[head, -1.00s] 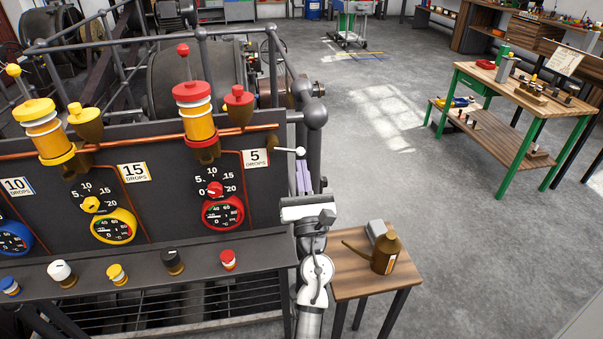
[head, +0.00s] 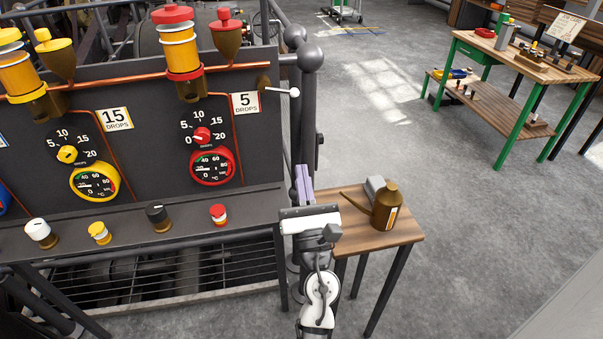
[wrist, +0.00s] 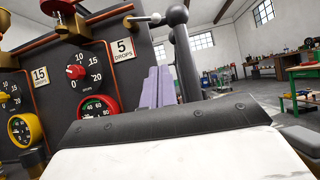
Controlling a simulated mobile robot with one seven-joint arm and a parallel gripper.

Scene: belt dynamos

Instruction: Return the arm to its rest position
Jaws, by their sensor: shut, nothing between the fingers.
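My arm stands upright in the lower middle of the head view, between the dark panel (head: 140,165) and the small wooden table (head: 370,228). My gripper (head: 303,178) points up and away, its lilac fingers shut together with nothing between them. In the wrist view the fingers of my gripper (wrist: 157,86) also show closed, in front of the grey railing post. The gripper appears clear of the panel, right of its 5-drops sign (head: 247,103) in the head view.
A brown oil can (head: 387,208) and a grey block (head: 374,187) sit on the small table, close right of my arm. A lever with a white knob (head: 294,92) sticks out from the panel's right edge. Grey floor (head: 450,220) is open to the right.

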